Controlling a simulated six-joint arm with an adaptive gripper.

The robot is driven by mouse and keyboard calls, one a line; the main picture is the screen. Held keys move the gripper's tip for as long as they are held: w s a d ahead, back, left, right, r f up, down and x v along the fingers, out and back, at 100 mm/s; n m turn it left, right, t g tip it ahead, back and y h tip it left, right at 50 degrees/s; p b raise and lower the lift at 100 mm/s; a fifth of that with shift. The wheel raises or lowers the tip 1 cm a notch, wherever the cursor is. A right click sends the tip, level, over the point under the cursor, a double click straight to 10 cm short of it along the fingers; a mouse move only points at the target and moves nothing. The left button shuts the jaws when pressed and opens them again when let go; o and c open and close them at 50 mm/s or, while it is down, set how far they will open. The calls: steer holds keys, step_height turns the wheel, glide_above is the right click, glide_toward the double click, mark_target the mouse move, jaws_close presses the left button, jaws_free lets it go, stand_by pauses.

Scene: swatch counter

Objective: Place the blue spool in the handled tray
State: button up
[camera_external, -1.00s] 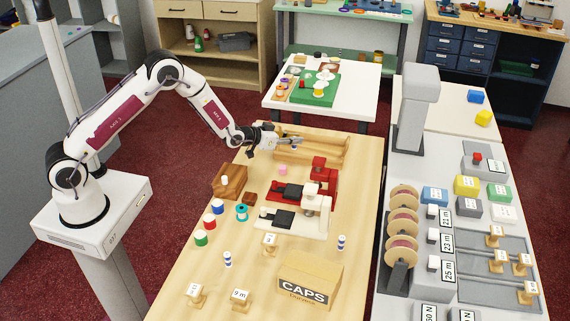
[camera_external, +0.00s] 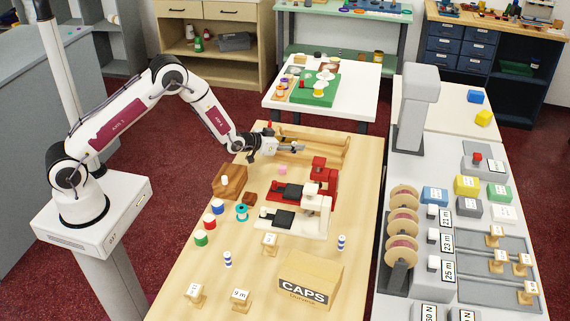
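A blue spool with a white top (camera_external: 217,206) stands on the wooden table, between a red spool and a teal one. The long wooden tray (camera_external: 335,152) lies at the table's far end; it seems to be the handled tray, partly hidden by my gripper. My gripper (camera_external: 300,147) points right over the tray's near left part, well away from the blue spool. Its fingers are too small to tell whether they are open or hold something.
A red spool (camera_external: 210,220), a green spool (camera_external: 201,238) and a teal spool (camera_external: 242,212) stand near the blue one. A wooden block (camera_external: 230,180), red and white machines (camera_external: 318,186) and a CAPS box (camera_external: 310,280) occupy the table. Its front right edge is clear.

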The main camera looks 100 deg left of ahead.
steer(key=shift+r, duration=0.2)
steer(key=shift+v, duration=2.3)
step_height(320, 180, up, 7)
steer(key=shift+s, duration=0.15)
steer(key=shift+d, duration=0.15)
